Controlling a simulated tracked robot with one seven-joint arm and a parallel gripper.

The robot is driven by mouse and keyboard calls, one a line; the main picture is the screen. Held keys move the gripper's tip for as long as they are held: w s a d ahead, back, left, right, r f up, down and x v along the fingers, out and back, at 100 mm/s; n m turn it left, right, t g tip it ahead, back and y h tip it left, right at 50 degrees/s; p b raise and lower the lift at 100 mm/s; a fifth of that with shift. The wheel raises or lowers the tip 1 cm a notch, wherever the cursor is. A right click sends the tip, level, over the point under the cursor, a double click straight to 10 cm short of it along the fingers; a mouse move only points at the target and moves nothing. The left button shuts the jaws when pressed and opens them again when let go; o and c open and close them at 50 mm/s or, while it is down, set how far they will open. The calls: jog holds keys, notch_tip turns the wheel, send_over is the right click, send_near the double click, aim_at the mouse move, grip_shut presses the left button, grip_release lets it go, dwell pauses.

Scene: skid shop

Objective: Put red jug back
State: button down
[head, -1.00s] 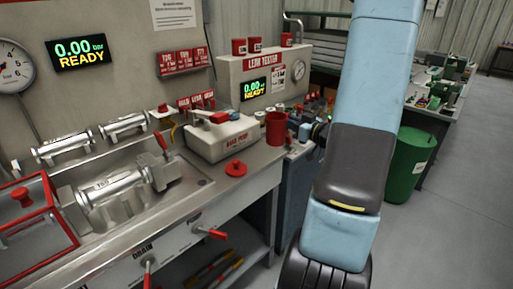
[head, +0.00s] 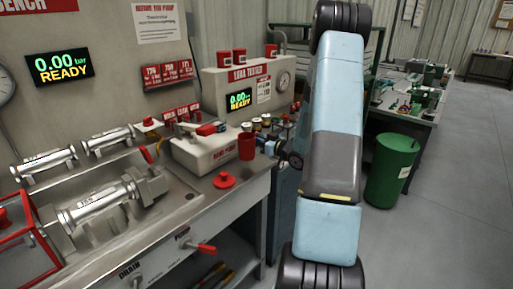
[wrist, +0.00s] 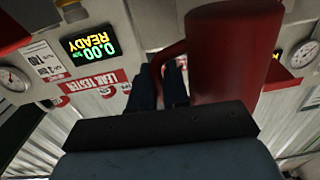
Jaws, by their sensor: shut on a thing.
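The red jug (head: 247,146) is upright at the right end of the bench, beside the hand pump box (head: 205,150). I cannot tell whether its base touches the bench top. My gripper (head: 271,148) is at the jug's right side, partly hidden by its own wrist. In the wrist view the jug's body (wrist: 232,55) fills the upper middle, and its handle (wrist: 163,62) lies to the left. My gripper's fingers (wrist: 162,88) are shut on the handle.
A red knobbed disc (head: 224,180) lies on the bench (head: 190,207) near its front edge. A green bin (head: 392,170) stands on the floor at right. Open floor lies beyond it.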

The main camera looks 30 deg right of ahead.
jog(key=shift+w+f, duration=0.35)
jog(key=shift+f, duration=1.55)
jog(key=shift+f, duration=0.1)
jog(key=c, duration=1.1)
grip_release()
